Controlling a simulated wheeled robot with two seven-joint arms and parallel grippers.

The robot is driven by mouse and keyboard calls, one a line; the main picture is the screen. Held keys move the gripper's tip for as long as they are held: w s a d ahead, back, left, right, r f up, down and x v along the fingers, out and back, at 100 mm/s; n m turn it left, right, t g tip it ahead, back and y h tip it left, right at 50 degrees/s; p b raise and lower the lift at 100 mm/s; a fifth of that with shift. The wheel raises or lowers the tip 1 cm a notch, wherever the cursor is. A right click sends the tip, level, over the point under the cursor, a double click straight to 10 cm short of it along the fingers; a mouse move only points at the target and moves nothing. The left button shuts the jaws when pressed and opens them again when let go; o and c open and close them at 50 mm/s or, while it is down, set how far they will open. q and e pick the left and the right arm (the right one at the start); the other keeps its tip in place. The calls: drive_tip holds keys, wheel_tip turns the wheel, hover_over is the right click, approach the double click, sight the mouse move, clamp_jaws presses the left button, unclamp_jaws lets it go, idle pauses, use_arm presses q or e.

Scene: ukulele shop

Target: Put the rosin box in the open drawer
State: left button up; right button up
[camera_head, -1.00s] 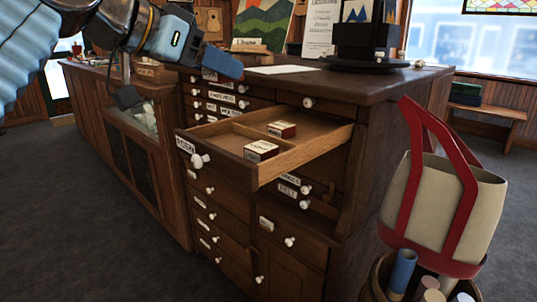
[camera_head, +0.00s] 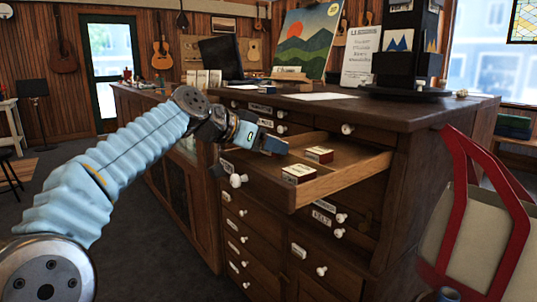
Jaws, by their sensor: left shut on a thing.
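My left gripper (camera_head: 274,145) reaches in from the left, its dark blue end over the left side of the open drawer (camera_head: 346,180). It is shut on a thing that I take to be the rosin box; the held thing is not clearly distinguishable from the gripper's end. The drawer is pulled out of the wooden cabinet, with a white knob and a label on its front. Two small dark red boxes with pale labelled tops sit in it, one near the front (camera_head: 298,174) and one farther back (camera_head: 319,155). My right gripper is out of view.
The cabinet top (camera_head: 400,112) carries a black stand (camera_head: 405,55), a white sheet (camera_head: 321,96) and a landscape picture (camera_head: 308,38). A cream bag with red straps (camera_head: 492,215) stands at the right front. The drawer's right part is bare.

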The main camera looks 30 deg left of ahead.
use_arm(q)
drive_tip(key=shift+s+f, duration=0.15)
drive_tip(key=shift+f, duration=0.75)
drive_tip(key=shift+f, duration=0.2)
drive_tip(key=o, duration=0.7)
drive_tip(key=shift+o, duration=0.2)
drive_tip(key=shift+r, duration=0.15)
drive_tip(key=shift+s+r, duration=0.1)
drive_tip(key=shift+r, duration=0.1)
drive_tip(key=v, duration=1.1)
drive_tip(key=shift+s, duration=0.35)
drive_tip(key=shift+a, duration=0.1)
